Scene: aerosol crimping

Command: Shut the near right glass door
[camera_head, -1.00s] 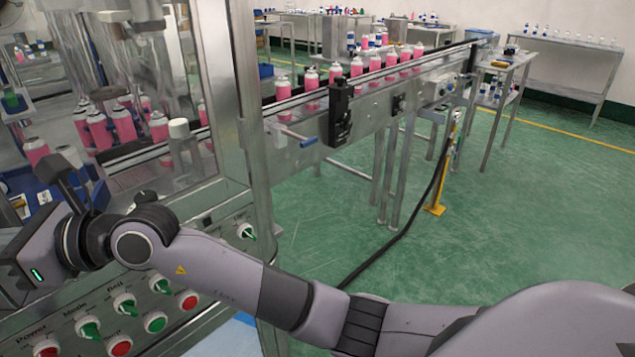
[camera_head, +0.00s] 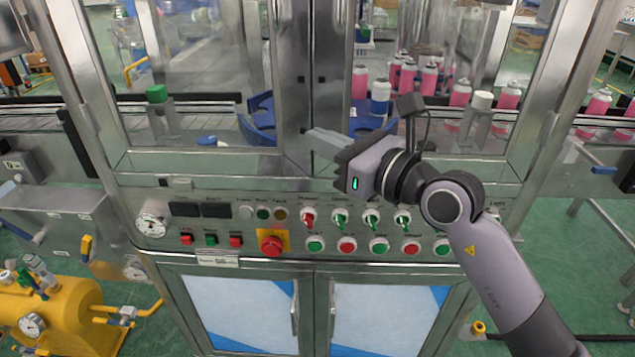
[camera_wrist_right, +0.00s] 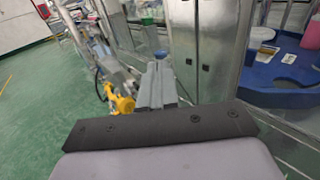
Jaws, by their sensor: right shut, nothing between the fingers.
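The near right glass door (camera_head: 455,55) is the right-hand pane in the front of the metal machine. Its metal inner stile (camera_head: 334,60) stands beside the left door's stile (camera_head: 290,70). The door looks about in line with the left one, but I cannot tell whether a small gap is left. My right gripper (camera_head: 308,135) is shut and empty, its fingers pointing left in front of the lower middle stiles. In the right wrist view the two fingers (camera_wrist_right: 157,68) lie together, apart from a metal stile (camera_wrist_right: 207,45). I cannot tell if they touch the door in the head view.
Below the doors is a control panel with knobs, a red emergency button (camera_head: 271,245) and a gauge (camera_head: 151,226). Inside the machine stand pink cans (camera_head: 459,95) and a blue tray (camera_wrist_right: 285,72). A yellow tank (camera_head: 60,315) stands at the lower left.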

